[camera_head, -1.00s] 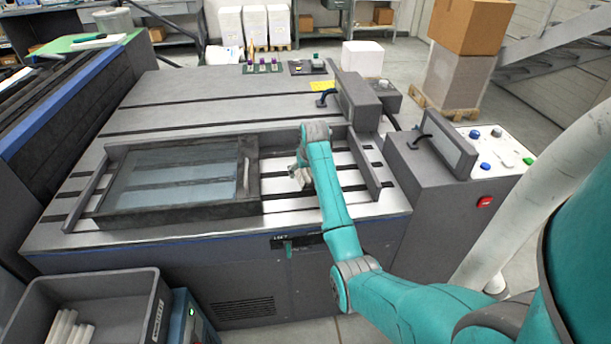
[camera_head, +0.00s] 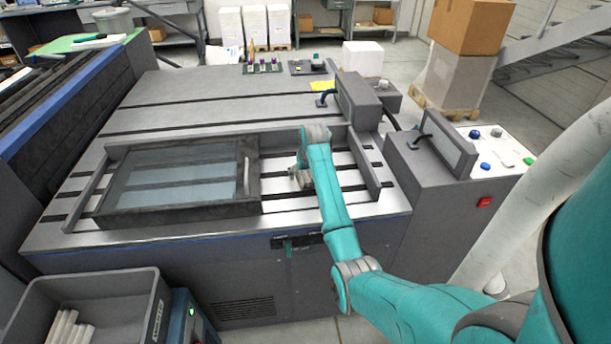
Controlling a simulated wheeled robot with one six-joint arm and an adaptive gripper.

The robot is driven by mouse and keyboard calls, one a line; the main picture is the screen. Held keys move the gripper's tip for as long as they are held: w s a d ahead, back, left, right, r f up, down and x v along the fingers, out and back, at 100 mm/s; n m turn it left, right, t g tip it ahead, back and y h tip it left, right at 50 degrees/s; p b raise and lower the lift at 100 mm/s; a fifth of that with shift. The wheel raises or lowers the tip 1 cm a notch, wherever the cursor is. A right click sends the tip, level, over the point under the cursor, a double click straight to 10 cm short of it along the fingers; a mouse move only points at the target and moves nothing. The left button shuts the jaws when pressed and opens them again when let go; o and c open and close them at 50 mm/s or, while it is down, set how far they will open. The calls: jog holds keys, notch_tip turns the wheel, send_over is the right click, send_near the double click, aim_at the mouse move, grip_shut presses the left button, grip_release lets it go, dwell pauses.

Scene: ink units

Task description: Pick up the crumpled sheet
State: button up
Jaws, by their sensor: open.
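My gripper (camera_head: 299,180) is small in the view, low over the slotted bed of the grey machine (camera_head: 225,107), just right of the framed glass cover (camera_head: 180,178). It is open, and my teal wrist and forearm hide part of it and the bed beside it. I cannot make out a crumpled sheet for certain. It may be hidden behind my gripper or arm. No sheet shows between the fingers.
The frame's raised rails (camera_head: 365,165) stand close to the right of my arm. A control cabinet (camera_head: 450,165) is further right. A grey bin with white rolls (camera_head: 130,290) stands at the front left. The machine's rear top is mostly clear.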

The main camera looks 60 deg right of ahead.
jog(key=c, duration=1)
